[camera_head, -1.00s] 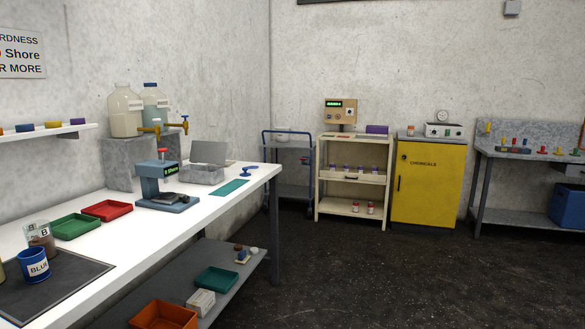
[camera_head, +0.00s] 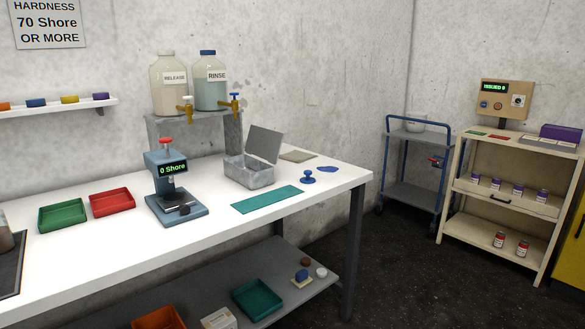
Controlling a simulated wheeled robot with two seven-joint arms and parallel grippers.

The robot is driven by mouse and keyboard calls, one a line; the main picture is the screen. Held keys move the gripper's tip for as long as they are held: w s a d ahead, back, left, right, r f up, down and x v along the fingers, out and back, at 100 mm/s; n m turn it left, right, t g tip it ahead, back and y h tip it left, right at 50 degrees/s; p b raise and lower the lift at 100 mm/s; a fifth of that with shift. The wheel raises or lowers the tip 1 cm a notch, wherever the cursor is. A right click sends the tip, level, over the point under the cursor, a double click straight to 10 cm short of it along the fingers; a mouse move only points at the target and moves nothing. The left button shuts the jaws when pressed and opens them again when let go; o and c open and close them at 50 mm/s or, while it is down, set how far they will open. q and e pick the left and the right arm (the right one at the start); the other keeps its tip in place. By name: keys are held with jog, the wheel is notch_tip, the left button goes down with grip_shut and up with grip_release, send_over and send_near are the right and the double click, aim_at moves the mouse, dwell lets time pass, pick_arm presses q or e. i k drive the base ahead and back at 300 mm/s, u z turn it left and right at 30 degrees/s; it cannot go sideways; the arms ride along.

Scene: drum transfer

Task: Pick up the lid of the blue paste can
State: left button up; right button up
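The blue paste can is outside the current head view, and I cannot make out its lid. At the far left edge, a sliver of a grey-brown container (camera_head: 5,240) shows by the dark mat (camera_head: 12,268) on the white bench (camera_head: 110,246). Neither of my grippers is in view.
The bench holds a green tray (camera_head: 62,216), a red tray (camera_head: 111,203), a Shore tester (camera_head: 172,190), a metal box with its lid raised (camera_head: 249,177), a teal mat (camera_head: 267,199) and a blue knobbed tool (camera_head: 308,178). Dark floor (camera_head: 400,270) is clear right of the bench.

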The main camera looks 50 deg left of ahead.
aim_at(306, 180)
jog(key=u, duration=1.05)
jog(key=i, duration=1.1)
jog(key=u, duration=1.15)
